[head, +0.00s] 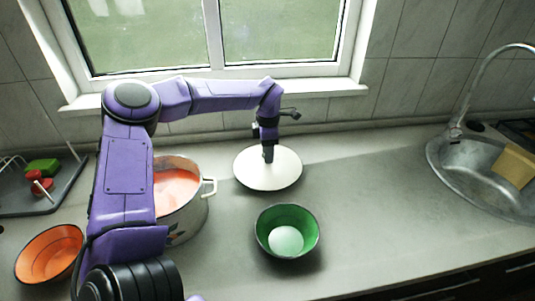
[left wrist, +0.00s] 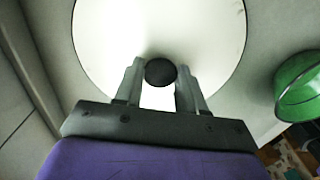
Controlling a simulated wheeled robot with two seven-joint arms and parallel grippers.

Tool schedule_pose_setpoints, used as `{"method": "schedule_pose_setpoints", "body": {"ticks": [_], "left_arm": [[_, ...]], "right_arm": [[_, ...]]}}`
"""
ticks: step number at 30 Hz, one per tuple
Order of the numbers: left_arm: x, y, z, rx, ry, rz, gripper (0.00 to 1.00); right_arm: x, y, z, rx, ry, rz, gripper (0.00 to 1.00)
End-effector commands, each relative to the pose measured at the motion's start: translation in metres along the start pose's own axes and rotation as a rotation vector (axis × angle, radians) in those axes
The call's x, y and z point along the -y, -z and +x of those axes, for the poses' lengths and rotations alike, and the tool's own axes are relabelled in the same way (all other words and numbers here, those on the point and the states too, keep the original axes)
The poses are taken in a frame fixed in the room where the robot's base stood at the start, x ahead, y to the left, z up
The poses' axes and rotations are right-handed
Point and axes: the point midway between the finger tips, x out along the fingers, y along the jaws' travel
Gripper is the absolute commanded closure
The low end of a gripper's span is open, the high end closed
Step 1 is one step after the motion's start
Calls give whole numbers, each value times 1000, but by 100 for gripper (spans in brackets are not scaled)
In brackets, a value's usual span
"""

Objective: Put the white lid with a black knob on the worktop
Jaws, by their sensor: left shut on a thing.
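The white lid (head: 267,175) is at the middle back of the worktop (head: 365,195), right of the pot. My left gripper (head: 268,154) points down at its centre. In the left wrist view the lid (left wrist: 110,35) fills the upper middle, and its black knob (left wrist: 160,71) sits between the two fingers of my left gripper (left wrist: 160,78). The gripper is shut on the knob. The lid looks level, on or just above the worktop; I cannot tell which. My right gripper is not in view.
An enamel pot (head: 192,219) with orange-red contents stands left of the lid, partly behind my arm. A green bowl (head: 270,216) holding a pale round thing is in front of the lid. An orange bowl (head: 36,262), a drying tray (head: 62,195) and a sink (head: 462,175) lie farther out.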

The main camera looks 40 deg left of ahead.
Motion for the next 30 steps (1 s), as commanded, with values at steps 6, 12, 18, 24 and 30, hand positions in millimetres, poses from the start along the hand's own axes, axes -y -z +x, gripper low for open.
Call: {"method": "schedule_pose_setpoints", "body": {"ticks": [6, 12, 18, 24, 30], "left_arm": [[0, 0, 18, 2, 0, -1, 90], [1, 1, 19, 1, 0, -1, 90], [1, 1, 21, 0, 1, -1, 35], [1, 1, 20, 0, 1, -1, 35], [0, 0, -3, 3, -3, -1, 35]], "right_arm": [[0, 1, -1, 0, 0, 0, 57], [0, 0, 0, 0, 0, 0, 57], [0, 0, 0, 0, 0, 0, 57], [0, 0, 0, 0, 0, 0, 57], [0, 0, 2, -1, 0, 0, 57]]}}
